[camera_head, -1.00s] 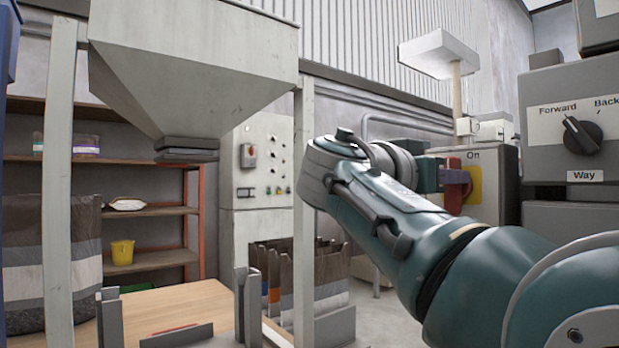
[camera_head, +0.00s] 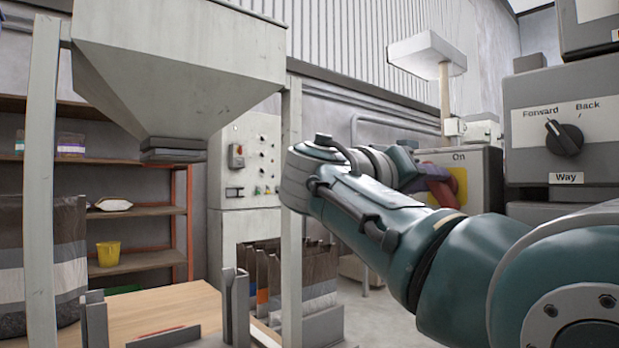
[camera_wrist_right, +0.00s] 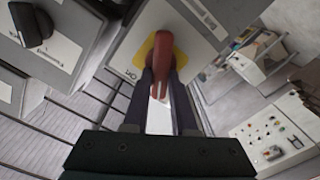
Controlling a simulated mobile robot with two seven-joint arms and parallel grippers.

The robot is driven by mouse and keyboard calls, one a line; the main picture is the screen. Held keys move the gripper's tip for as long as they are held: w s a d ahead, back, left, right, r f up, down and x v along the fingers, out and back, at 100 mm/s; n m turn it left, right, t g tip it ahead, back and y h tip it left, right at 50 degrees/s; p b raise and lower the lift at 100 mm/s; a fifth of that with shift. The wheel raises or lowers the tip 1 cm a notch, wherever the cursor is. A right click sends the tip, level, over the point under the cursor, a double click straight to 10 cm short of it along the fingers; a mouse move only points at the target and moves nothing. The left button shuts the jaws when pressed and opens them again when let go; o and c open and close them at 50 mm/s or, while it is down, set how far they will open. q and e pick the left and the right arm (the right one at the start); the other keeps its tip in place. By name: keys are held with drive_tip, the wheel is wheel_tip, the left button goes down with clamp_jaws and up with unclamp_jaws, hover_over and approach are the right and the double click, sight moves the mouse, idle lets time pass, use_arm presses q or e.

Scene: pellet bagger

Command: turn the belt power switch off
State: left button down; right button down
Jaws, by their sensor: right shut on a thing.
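The belt power switch is a grey box (camera_head: 477,178) with an "On" label, a yellow plate (camera_head: 461,182) and a red handle (camera_head: 443,192), right of centre in the head view. My right gripper (camera_head: 430,180) is shut on the red handle, with its jaws tilted. The handle slants down to the right. In the right wrist view the red handle (camera_wrist_right: 158,55) lies between the two dark fingers, in front of the yellow plate (camera_wrist_right: 147,52). Part of the handle is hidden by the fingers. My left gripper is not in view.
A grey box with a Forward/Back knob (camera_head: 564,138) stands right of the switch, close to my right arm. A hopper (camera_head: 180,65) on posts is at the left. A control cabinet (camera_head: 245,165) stands behind. Bags (camera_head: 305,270) stand at the lower middle.

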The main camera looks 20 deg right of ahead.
drive_tip(key=n, duration=0.2)
drive_tip(key=n+p, duration=0.1)
drive_tip(key=n, duration=0.1)
drive_tip(key=n+p, duration=0.1)
drive_tip(key=n, duration=0.1)
drive_tip(key=shift+w+f+n, duration=0.2)
drive_tip(key=shift+f+n, duration=0.05)
drive_tip(key=shift+n, duration=0.05)
drive_tip(key=n, duration=0.2)
drive_tip(key=n+p, duration=0.1)
drive_tip(key=n, duration=0.1)
drive_tip(key=shift+f+n+p, duration=0.3)
drive_tip(key=shift+f, duration=0.2)
drive_tip(key=c, duration=0.8)
unclamp_jaws()
drive_tip(key=shift+o, duration=0.4)
drive_tip(key=shift+w+r, duration=0.1)
drive_tip(key=shift+r, duration=0.1)
drive_tip(key=shift+a, duration=0.1)
